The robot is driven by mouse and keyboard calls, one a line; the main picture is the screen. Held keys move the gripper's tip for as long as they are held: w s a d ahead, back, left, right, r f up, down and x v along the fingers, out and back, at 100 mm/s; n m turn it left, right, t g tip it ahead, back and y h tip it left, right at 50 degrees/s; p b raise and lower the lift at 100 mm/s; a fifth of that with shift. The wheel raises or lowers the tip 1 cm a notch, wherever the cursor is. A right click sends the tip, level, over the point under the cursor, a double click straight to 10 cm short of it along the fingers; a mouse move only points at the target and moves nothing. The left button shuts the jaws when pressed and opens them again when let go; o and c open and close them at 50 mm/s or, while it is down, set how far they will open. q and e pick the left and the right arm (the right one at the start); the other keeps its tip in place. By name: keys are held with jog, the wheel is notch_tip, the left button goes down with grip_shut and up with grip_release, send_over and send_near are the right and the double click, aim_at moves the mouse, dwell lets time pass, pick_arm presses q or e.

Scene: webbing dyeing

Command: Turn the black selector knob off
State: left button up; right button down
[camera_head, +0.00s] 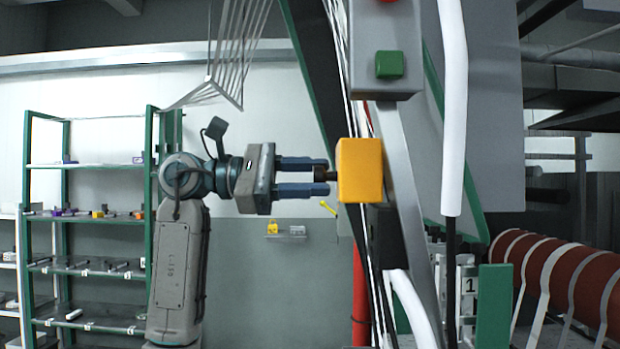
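The black selector knob (331,176) sticks out from the left face of a yellow box (361,170), near the middle of the view. My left gripper (320,176) reaches in from the left, level with the knob. Its two blue-grey fingers lie one above and one below the knob, with the tips close to the yellow box. The fingers appear to touch the knob, which partly hides between them. The knob's pointing direction cannot be made out. My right gripper is not in view.
A grey box with a green button (390,65) and a red button sits above the yellow box. A white pipe (453,110) and slanted machine frame stand to the right. A red roller (570,280) is at lower right. Green-framed shelves (60,165) stand at left.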

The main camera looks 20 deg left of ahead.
pick_arm(q)
jog(key=shift+o, duration=1.1)
jog(key=b+v, duration=0.3)
jog(key=v, duration=0.7)
jog(key=shift+a+b, duration=0.35)
jog(key=shift+a, duration=0.05)
jog(key=shift+s, duration=0.1)
